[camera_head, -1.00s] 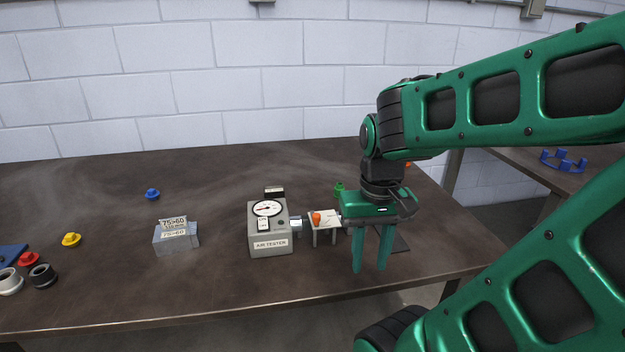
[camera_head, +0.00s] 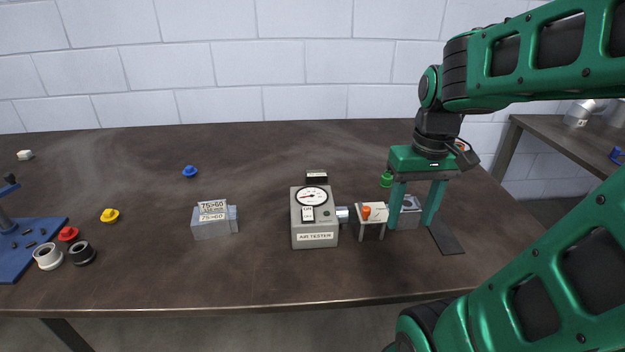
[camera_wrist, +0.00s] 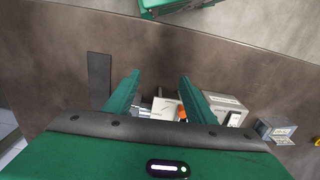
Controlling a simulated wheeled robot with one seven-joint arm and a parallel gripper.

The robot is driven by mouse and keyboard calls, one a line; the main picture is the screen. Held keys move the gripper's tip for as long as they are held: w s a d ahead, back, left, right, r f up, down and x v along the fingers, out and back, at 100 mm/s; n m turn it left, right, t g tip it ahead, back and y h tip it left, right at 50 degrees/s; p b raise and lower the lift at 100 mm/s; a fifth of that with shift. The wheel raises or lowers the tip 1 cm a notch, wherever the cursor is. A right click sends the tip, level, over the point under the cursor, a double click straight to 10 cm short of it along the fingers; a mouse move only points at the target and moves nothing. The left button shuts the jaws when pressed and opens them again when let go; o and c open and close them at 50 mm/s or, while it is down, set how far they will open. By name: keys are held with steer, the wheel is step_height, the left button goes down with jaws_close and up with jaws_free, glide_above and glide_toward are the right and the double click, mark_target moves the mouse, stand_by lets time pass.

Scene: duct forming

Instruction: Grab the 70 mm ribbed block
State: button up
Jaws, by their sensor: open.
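My gripper (camera_head: 410,226) is open, its two green fingers pointing down at the right end of the bench. A small grey block (camera_head: 408,213) with a round opening shows between the fingers in the head view, right of the white stand. It may be the 70 mm ribbed block, but I read no size mark or clear ribs on it. In the wrist view my gripper (camera_wrist: 160,78) is open. Pale grey parts show partly behind its fingers and palm. Whether the fingers touch the block I cannot tell.
A white stand (camera_head: 372,213) with an orange knob and the grey air tester (camera_head: 315,225) stand close on the left. A block labelled 75>60 (camera_head: 212,229) stands farther left. A dark flat plate (camera_head: 445,238) lies at the right. A green knobbed piece (camera_head: 386,180) is behind.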

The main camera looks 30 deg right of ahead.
steer(key=w+d+r+n+y, duration=0.15)
steer(key=w+n, duration=0.65)
steer(key=w, duration=1.1)
steer(key=n+t+y, duration=0.2)
steer(key=n, duration=0.7)
glide_toward(318, 172)
steer(key=x, duration=0.4)
steer(key=shift+s+d, duration=0.1)
steer(key=shift+d, duration=0.1)
steer(key=shift+a+x, duration=0.15)
steer(key=shift+x, duration=1.25)
steer(key=shift+a+x, duration=0.1)
steer(key=shift+x, duration=1.25)
steer(key=shift+r, duration=0.1)
steer(key=c, duration=1.2)
steer(key=shift+y, duration=0.25)
jaws_close()
steer(key=shift+r, duration=0.15)
